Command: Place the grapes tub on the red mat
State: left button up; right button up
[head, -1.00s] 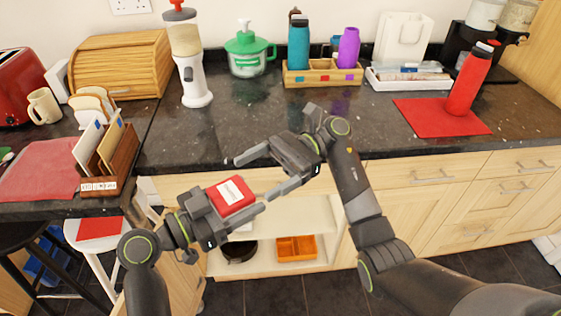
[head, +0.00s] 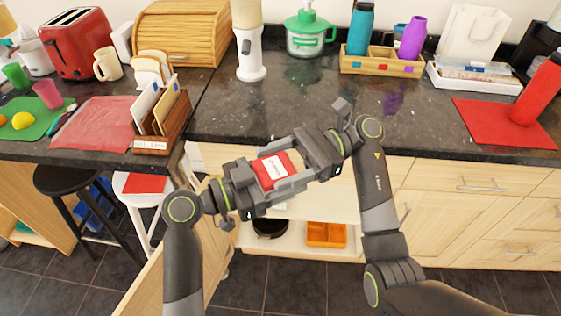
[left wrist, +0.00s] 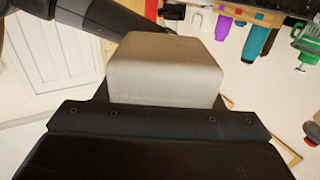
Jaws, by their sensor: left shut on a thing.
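The grapes tub (head: 273,170), a small red box with a white label, is in the jaws of my left gripper (head: 268,180), held in front of the counter's edge. In the left wrist view a pale grey block (left wrist: 165,70) fills the space before the gripper; no red shows on it. My right gripper (head: 290,162) meets it from the right, its fingers along the tub's sides; whether they press on it is unclear. The red mat (head: 480,115) lies on the counter at the right, with a red bottle (head: 541,90) standing on it.
A pinkish-red cloth (head: 95,115) and a letter rack (head: 165,125) are on the left worktop. A wooden caddy (head: 385,65) and a white tray (head: 470,80) stand behind. The counter's middle is clear. Below, an open cabinet holds an orange box (head: 326,234).

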pick_arm(q)
jog(key=shift+s+d, duration=0.1)
jog(key=shift+s, duration=0.05)
pick_arm(e)
jog(key=shift+w, duration=0.1)
jog(key=c, duration=0.4)
pick_arm(q)
jog(key=o, duration=0.7)
jog(key=shift+r, duration=0.1)
jog(key=o, duration=0.4)
pick_arm(e)
jog(key=shift+c, duration=1.1)
